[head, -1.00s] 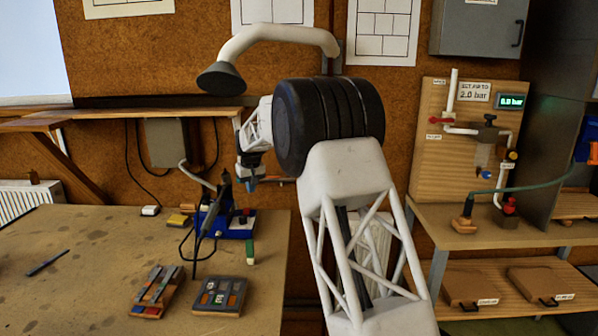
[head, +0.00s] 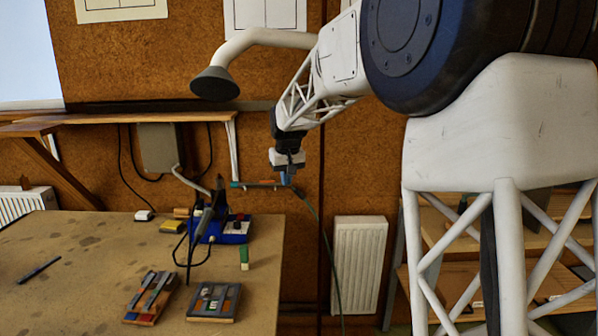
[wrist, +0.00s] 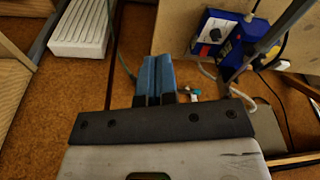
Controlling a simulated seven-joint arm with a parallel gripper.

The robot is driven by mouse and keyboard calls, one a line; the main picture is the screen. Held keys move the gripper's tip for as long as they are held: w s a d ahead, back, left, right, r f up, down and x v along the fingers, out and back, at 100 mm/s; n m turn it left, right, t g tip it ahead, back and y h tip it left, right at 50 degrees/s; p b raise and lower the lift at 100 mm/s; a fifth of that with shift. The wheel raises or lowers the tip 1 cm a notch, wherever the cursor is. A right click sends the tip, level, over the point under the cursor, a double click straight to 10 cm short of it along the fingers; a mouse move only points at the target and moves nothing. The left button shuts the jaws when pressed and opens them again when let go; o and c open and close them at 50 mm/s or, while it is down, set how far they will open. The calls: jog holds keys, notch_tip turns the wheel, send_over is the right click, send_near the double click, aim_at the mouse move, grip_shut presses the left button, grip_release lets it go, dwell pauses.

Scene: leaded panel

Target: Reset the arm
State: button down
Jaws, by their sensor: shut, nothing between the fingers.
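My gripper (head: 285,179) hangs in the air behind the right end of the workbench, in front of the brown wall board. Its blue fingers (wrist: 157,76) lie side by side in the wrist view, shut with nothing between them. The task names no object other than my arm. My arm reaches in from the right of the head view and its large dark joint covers much of the right side.
The workbench (head: 90,262) holds a blue soldering station (head: 232,230), a tray of coloured pieces (head: 214,302) and a rack of strips (head: 152,297). A fume pipe (head: 262,40) hangs above. A white radiator (head: 358,265) stands right of the bench.

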jog(key=s+d+r+m, duration=0.1)
jog(key=s+d+r, duration=0.1)
jog(key=s+d, duration=0.9)
jog(key=s+d+r+m, duration=0.1)
jog(key=s+d, duration=0.3)
jog(key=s, duration=1.3)
jog(key=s+d+f, duration=0.2)
jog(key=s+f, duration=0.1)
jog(key=s, duration=0.5)
jog(key=s+d+f+m, duration=0.1)
jog(key=s+d+f, duration=0.2)
jog(key=s, duration=0.6)
jog(key=s+d+f+m, duration=0.1)
jog(key=s+d+f, duration=0.1)
jog(key=s, duration=0.7)
jog(key=shift+d+f+t+h, duration=0.15)
jog(key=shift+f+t+h, duration=0.15)
jog(key=shift+f+h, duration=0.15)
